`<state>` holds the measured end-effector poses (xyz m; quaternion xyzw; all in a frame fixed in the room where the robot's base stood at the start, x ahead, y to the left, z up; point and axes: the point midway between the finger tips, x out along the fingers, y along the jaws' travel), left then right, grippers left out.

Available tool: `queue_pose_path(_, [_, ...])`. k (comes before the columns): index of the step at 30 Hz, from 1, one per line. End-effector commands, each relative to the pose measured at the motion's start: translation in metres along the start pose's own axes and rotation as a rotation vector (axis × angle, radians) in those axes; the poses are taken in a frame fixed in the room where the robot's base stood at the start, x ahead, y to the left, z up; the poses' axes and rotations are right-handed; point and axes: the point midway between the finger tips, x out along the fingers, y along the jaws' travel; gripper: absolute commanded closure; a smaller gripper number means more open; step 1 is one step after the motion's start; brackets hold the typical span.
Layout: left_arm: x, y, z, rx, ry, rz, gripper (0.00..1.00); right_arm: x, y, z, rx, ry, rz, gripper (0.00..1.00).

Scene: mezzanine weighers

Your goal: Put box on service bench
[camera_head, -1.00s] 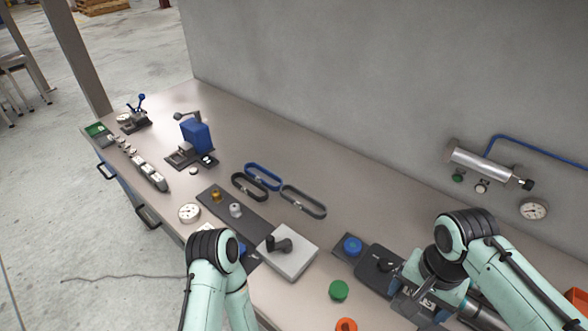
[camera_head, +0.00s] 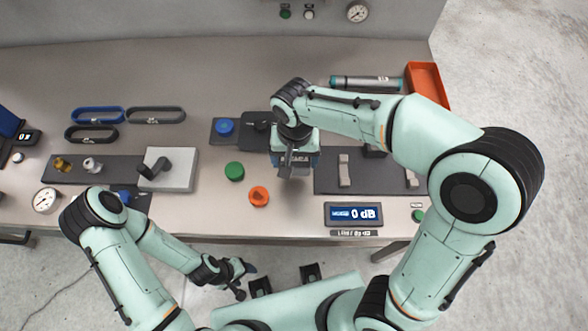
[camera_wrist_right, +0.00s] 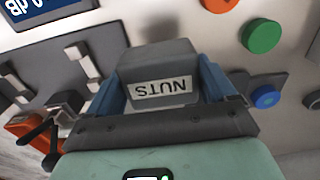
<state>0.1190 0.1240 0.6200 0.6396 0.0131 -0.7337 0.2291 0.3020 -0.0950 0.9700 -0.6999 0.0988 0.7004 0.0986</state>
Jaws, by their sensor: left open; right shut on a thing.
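My right gripper (camera_head: 293,158) is shut on a grey box (camera_wrist_right: 165,60) with a white NUTS label, held between two blue fingers in the right wrist view. In the head view the box (camera_head: 293,171) shows only partly under my wrist. It is over the bench (camera_head: 210,212), near the front middle; a shadow lies beside it and it looks raised, though the gap is hard to judge. My left gripper (camera_head: 236,280) is open and empty, in front of the bench's front edge.
A dark mat (camera_head: 325,180) with grey blocks lies right of the box. Green (camera_head: 234,171) and orange (camera_head: 259,196) knobs are to its left. A display (camera_head: 353,214) stands at the front edge, an orange tray (camera_head: 428,84) at the back right. Bare bench lies at back left.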

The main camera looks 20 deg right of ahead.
Motion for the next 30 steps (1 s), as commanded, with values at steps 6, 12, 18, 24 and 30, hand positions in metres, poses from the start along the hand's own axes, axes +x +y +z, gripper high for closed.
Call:
queue_pose_path(6, [0.004, -0.002, 0.001, -0.001, -0.002, -0.001, 0.4, 0.025, 0.0, 0.0, 0.0, 0.001, -0.001, 0.58])
queue_pose_path(12, [0.008, -0.004, 0.003, -0.002, -0.004, -0.002, 0.4, 0.053, 0.0, 0.0, -0.001, -0.002, 0.002, 0.58])
queue_pose_path(18, [0.01, -0.005, 0.004, -0.002, -0.006, -0.002, 0.4, 0.068, 0.0, 0.0, -0.001, 0.001, -0.002, 0.58])
queue_pose_path(24, [0.01, -0.005, 0.004, -0.002, -0.005, -0.002, 0.4, 0.067, 0.0, -0.001, 0.0, 0.002, -0.002, 0.58])
queue_pose_path(30, [0.013, -0.006, 0.004, -0.003, -0.007, -0.003, 0.4, 0.071, 0.0, 0.0, 0.0, 0.001, -0.001, 0.03])
